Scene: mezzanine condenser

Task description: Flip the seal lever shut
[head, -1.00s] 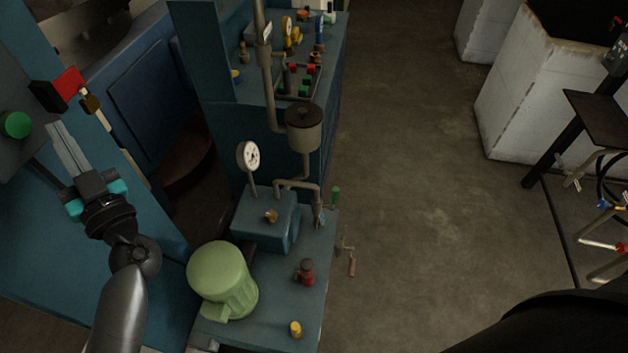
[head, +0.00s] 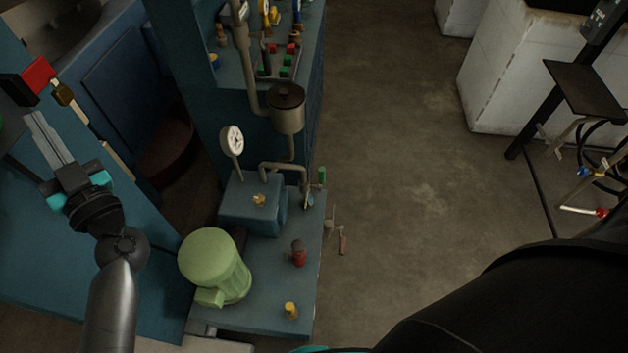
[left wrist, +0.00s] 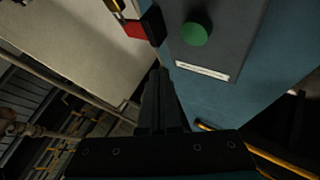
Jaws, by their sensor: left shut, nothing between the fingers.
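A red block (head: 38,74) with a black end and a brass-coloured piece sits at the edge of the blue cabinet, upper left in the head view. It looks like the seal lever, though no label confirms this. In the left wrist view the red part (left wrist: 137,29) and black end (left wrist: 154,25) are at the top, beyond the fingertips. My left gripper (head: 36,118) is shut and empty, its fingers pointing up toward the lever with a visible gap. Its fingertips also show in the left wrist view (left wrist: 158,76). My right gripper is out of view.
A green button (left wrist: 195,34) is on the grey panel beside the lever. A green motor (head: 212,265), a gauge (head: 232,140) and piping (head: 285,108) stand on the blue unit to the right. Open floor (head: 400,180) lies beyond, with white blocks (head: 510,75) at upper right.

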